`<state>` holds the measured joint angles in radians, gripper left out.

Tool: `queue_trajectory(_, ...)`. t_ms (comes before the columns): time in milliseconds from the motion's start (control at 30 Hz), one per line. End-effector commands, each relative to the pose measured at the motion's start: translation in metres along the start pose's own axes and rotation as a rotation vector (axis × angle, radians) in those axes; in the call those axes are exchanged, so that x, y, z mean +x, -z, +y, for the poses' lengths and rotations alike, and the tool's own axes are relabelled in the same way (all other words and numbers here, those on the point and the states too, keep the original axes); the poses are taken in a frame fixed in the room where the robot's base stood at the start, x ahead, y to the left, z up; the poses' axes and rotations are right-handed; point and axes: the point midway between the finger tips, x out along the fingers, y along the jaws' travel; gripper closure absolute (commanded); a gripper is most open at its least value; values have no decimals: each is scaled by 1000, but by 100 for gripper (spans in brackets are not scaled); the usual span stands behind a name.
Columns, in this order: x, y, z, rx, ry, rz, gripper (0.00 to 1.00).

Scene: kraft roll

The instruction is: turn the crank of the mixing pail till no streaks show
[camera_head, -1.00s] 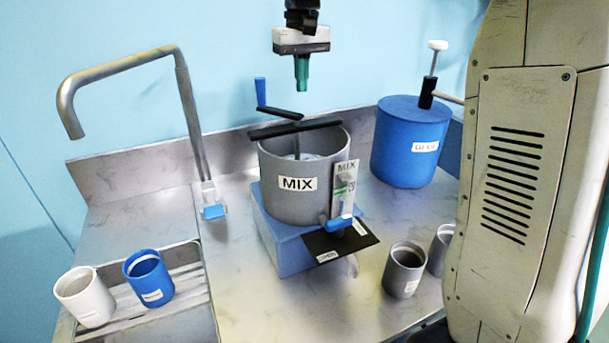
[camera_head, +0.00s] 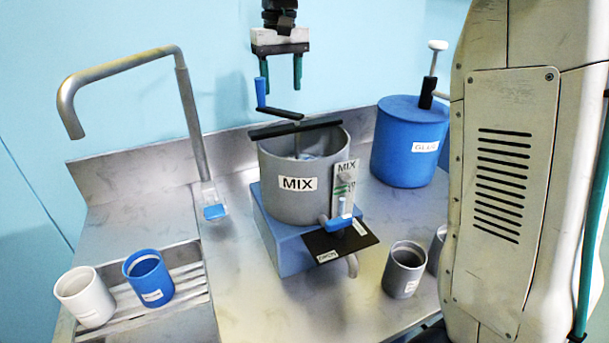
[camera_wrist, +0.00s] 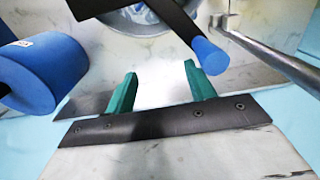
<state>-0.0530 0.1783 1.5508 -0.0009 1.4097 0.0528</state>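The grey mixing pail (camera_head: 288,206), labelled MIX, stands on a blue block (camera_head: 283,252). A black bar (camera_head: 297,128) spans its rim. The crank has a black arm (camera_head: 281,112) and an upright blue handle (camera_head: 261,93). Part of the contents, whitish and blue, shows inside; streaks are too small to judge. My gripper (camera_head: 282,85) is open and empty above and behind the pail, its green fingers pointing down near the handle. In the wrist view, the blue handle end (camera_wrist: 210,58) lies just beyond the right fingertip of my gripper (camera_wrist: 160,82), not between the fingers.
A blue GLUE tub (camera_head: 408,143) with a pump stands right of the pail. A tap (camera_head: 190,120) rises at left. White (camera_head: 84,296) and blue (camera_head: 148,277) cups sit on a slatted rack. Grey cups (camera_head: 404,268) stand at right, one partly hidden by my arm.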

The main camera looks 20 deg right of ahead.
Motion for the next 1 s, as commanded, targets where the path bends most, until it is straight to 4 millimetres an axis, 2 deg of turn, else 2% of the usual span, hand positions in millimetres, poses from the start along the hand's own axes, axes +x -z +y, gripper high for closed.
queue_trajectory(400,-3,0,0,0,0,1,45)
queue_trajectory(1000,-62,0,0,0,0,1,45)
